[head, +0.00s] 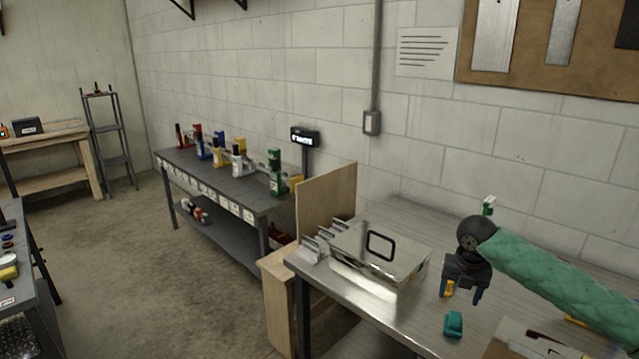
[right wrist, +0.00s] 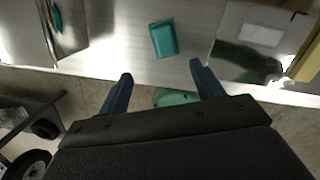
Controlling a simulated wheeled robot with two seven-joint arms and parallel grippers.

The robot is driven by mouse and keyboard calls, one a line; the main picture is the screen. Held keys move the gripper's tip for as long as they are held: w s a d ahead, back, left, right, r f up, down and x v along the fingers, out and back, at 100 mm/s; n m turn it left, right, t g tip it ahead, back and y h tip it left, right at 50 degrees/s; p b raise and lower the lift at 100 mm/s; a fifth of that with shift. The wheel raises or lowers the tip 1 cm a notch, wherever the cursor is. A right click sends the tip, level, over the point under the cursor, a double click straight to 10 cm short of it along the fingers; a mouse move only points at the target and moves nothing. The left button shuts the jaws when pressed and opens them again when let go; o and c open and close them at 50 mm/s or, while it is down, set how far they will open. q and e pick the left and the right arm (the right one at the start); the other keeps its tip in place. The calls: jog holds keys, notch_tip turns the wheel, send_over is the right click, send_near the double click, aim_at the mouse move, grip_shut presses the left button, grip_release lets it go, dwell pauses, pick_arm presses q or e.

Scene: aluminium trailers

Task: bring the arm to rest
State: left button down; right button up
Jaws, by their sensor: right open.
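My right gripper (head: 461,291) hangs over the metal table at the right of the head view, at the end of my green-sleeved arm. Its two blue fingers are apart with nothing between them; they also show in the right wrist view (right wrist: 160,88). A small teal block-like object (head: 453,324) lies on the table just in front of the gripper, apart from it. The same teal object (right wrist: 164,39) lies beyond the fingertips in the right wrist view. My left gripper is not in view.
The metal table (head: 345,284) carries a shiny lidded metal box (head: 380,250) left of the gripper. A cardboard box (head: 520,343) is at the near right. A wooden panel (head: 327,195) stands at the table's left end. A dark bench (head: 225,178) with colourful tools stands farther back along the wall.

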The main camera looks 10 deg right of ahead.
jog(key=s+a+f+m+t+y, duration=0.1)
jog(key=s+a+f+m, duration=0.5)
jog(key=s+a+f, duration=0.4)
jog(key=s+a+f+m+t+y, duration=0.1)
jog(key=s+a+f+m, duration=0.5)
jog(key=a, duration=0.6)
jog(key=s+d+f+m+h, duration=0.1)
jog(key=s+f+m, duration=0.2)
jog(key=s+m, duration=0.6)
jog(key=s+f+m, duration=0.2)
jog(key=s+m, duration=0.5)
jog(key=s, duration=0.5)
jog(key=s+f+x, duration=0.1)
jog(key=s+x, duration=0.2)
jog(key=x, duration=1.1)
jog(key=s+a+x, duration=0.1)
jog(key=s+x, duration=0.1)
jog(key=x, duration=1.2)
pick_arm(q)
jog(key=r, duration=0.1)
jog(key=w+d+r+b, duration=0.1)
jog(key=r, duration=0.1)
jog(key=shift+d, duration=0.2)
pick_arm(e)
jog(key=s+f, duration=0.4)
jog(key=f, duration=0.7)
jog(key=s+f+g, duration=0.1)
jog(key=s+f, duration=0.3)
jog(key=f, duration=0.7)
jog(key=shift+d, duration=0.1)
